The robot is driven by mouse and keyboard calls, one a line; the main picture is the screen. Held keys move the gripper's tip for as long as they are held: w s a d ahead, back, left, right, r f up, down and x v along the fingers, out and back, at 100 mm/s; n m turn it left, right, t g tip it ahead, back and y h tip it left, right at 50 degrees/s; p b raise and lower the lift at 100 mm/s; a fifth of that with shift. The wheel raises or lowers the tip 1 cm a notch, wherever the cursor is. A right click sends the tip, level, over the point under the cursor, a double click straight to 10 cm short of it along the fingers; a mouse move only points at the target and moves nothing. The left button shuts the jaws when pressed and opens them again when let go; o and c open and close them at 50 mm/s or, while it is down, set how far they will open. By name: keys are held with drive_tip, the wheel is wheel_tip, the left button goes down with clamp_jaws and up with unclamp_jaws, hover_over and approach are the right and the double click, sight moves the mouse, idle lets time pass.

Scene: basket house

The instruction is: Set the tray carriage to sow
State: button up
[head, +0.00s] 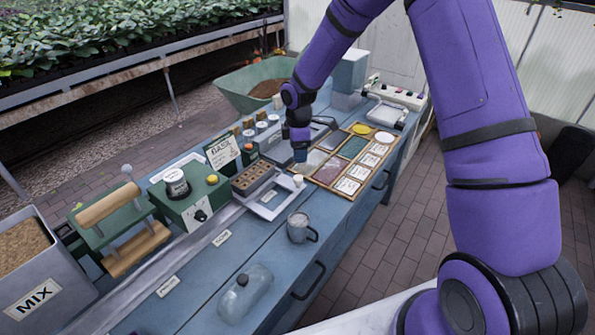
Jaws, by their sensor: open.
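The tray carriage (270,203) is a pale metal frame on the bench, at the middle of the head view. A brown tray with several round holes (253,177) is at its back left part. A small pale knob (298,181) stands at the carriage's right end. My gripper (300,157) points down just beyond the knob, apart from it as far as I can see. It is open and looks empty; its fingertips are small and partly dark. Small labels (222,238) lie along the bench front, too small to read.
A green box with a dial (194,199) and a wooden-roller device (110,210) stand left of the carriage. A wooden case of packets (347,185) lies to the right. A grey MIX bin (45,285) is far left.

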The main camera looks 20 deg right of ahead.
sight(298, 178)
wheel_tip(298, 178, down, 11)
drive_tip(key=shift+w+f, duration=0.1)
idle(0.5)
clamp_jaws()
drive_tip(key=shift+a, duration=0.1)
